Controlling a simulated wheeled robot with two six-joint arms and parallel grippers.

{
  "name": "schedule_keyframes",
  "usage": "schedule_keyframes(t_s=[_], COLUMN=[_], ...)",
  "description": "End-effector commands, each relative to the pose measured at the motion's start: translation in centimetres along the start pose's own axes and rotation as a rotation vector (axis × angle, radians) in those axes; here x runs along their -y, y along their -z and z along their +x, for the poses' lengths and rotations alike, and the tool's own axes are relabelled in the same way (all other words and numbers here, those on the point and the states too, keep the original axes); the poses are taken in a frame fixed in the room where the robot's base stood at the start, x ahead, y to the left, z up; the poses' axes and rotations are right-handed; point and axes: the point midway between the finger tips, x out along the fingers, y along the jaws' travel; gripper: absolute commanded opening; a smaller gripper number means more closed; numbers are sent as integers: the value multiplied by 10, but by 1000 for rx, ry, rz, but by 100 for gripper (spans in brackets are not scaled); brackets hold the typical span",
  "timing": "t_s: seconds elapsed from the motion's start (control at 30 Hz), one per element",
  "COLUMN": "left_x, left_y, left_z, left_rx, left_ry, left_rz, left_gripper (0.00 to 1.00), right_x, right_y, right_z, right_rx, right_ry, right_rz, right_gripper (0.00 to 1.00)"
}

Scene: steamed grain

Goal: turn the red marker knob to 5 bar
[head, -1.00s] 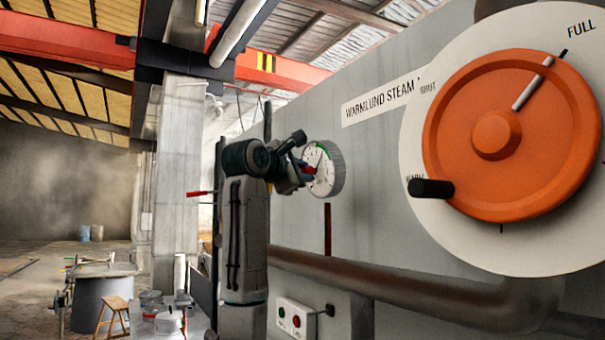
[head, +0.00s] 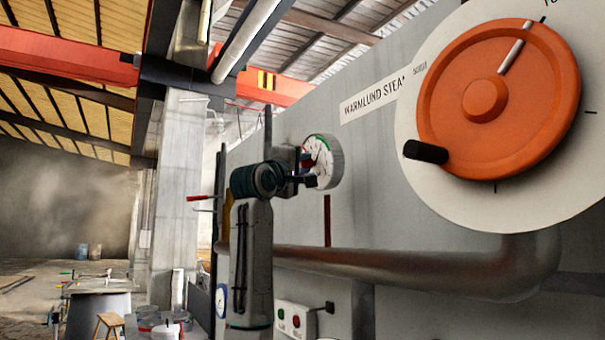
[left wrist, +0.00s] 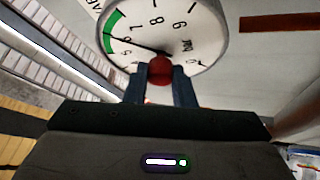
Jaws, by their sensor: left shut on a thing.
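The round white pressure gauge (head: 326,172) is on the grey machine wall, with a green arc on its rim. In the left wrist view its dial (left wrist: 205,28) shows numbers and a thin dark needle pointing left, towards the green arc. The red knob (left wrist: 160,69) sticks out at the dial's centre. My left gripper (left wrist: 160,82) is shut on it, one dark finger on each side. In the head view my left gripper (head: 306,166) is at the gauge's face, and the knob is mostly hidden. The marker's exact reading is not clear. My right gripper is not in view.
A large orange handwheel (head: 545,95) with a black handle is on the wall to the right. A thick pipe (head: 400,268) runs below the gauge. A small box with green and red buttons (head: 296,319) is lower down. A wooden stool (head: 109,324) stands far left.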

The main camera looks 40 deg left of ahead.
Motion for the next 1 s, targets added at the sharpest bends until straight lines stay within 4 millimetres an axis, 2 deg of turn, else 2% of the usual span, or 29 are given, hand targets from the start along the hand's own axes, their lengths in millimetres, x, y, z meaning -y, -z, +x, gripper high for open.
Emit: schedule_keyframes(t_s=[0.1,0.37,0.7,1.0], left_x=[5,5,5,5], left_y=[-1,0,1,1], left_z=[0,1,2,2], left_rx=[1,3,5,5], left_ry=[-48,-163,-298,-375], left_rz=[98,314,570,711], left_gripper=[0,0,0,0], right_x=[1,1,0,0], right_y=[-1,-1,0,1], right_z=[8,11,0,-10], right_rx=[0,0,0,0], right_ry=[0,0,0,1], right_rz=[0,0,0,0], right_gripper=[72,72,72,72])
